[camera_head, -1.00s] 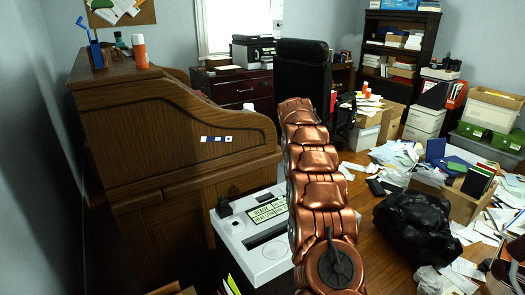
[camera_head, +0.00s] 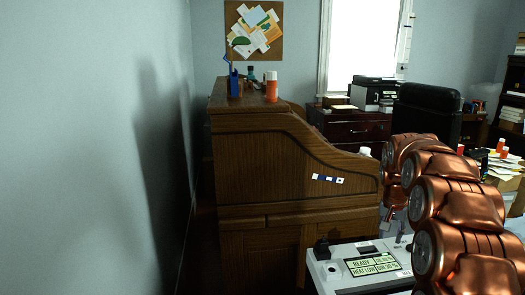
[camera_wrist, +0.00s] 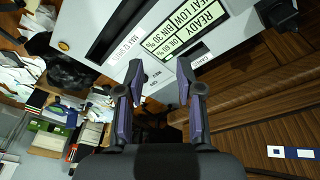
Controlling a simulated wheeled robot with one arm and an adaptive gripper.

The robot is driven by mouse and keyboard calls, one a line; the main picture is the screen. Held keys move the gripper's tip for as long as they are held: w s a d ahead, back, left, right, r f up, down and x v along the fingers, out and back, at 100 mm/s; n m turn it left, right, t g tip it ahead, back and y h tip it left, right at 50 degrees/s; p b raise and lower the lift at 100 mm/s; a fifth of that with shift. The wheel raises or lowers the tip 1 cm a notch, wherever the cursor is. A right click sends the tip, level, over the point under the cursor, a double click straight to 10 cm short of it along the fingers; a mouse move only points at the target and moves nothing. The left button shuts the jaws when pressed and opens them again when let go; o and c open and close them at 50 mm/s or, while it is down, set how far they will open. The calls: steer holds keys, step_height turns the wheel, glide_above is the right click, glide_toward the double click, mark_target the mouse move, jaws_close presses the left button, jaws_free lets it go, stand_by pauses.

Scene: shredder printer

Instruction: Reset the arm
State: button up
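My copper arm (camera_head: 455,205) stands bent on the right side of the head view, with its far links curling over near the desk's right edge. My gripper (camera_wrist: 160,78) shows in the wrist view with its two dark fingers apart and nothing between them. It hangs over the shredder's edge, near a small switch there. The white shredder (camera_head: 335,285) has a lit display reading READY and HEAT LOW; its top also shows in the wrist view (camera_wrist: 120,20). Whether the fingers touch the shredder is hard to tell. In the head view the arm hides part of the shredder.
A black chair (camera_head: 425,110) and a printer (camera_head: 372,92) are behind. Papers and boxes clutter the floor in the wrist view.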

steer(key=s+a+f+n+g+y, duration=0.15)
steer(key=s+a, duration=0.45)
steer(key=s, duration=0.9)
steer(key=s+a+f+n+g, duration=0.1)
steer(key=s+a+n+g, duration=0.15)
steer(key=s+a, duration=0.85)
steer(key=s+a+f+n+g, duration=0.1)
steer(key=s+a+n, duration=0.15)
steer(key=s, duration=1.65)
step_height(320, 180, up, 19)
steer(key=t+p, duration=0.1)
steer(key=p, duration=1.6)
steer(key=shift+w+d+r+t+p, duration=0.2)
steer(key=shift+t+p, duration=0.1)
steer(key=shift+p, duration=0.1)
steer(key=shift+n, duration=0.25)
